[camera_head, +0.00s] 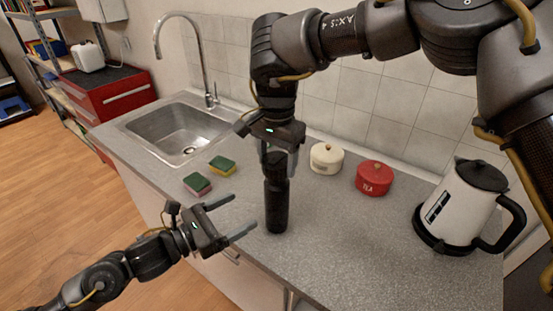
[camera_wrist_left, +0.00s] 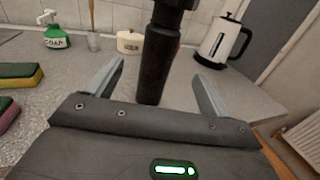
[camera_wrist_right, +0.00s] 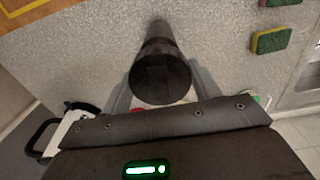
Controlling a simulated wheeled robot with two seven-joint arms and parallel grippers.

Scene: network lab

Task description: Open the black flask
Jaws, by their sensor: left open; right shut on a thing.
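The black flask (camera_head: 277,207) stands upright on the grey counter near its front edge. Its dark round top (camera_wrist_right: 160,78) faces the right wrist view. My right gripper (camera_head: 276,160) comes from above and is shut on the flask's upper end, with one finger on each side. My left gripper (camera_head: 232,215) is open and empty, low and to the left of the flask, pointing at it. In the left wrist view the flask (camera_wrist_left: 157,65) shows between the two open fingers, apart from them. The flask's uppermost part is partly hidden by my right gripper.
Two sponges (camera_head: 197,183) (camera_head: 222,165) lie left of the flask, before the sink (camera_head: 180,132). A cream pot (camera_head: 326,159), a red TEA pot (camera_head: 374,178) and a white kettle (camera_head: 460,208) stand to the right. A green spray bottle (camera_wrist_left: 54,35) shows in the left wrist view.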

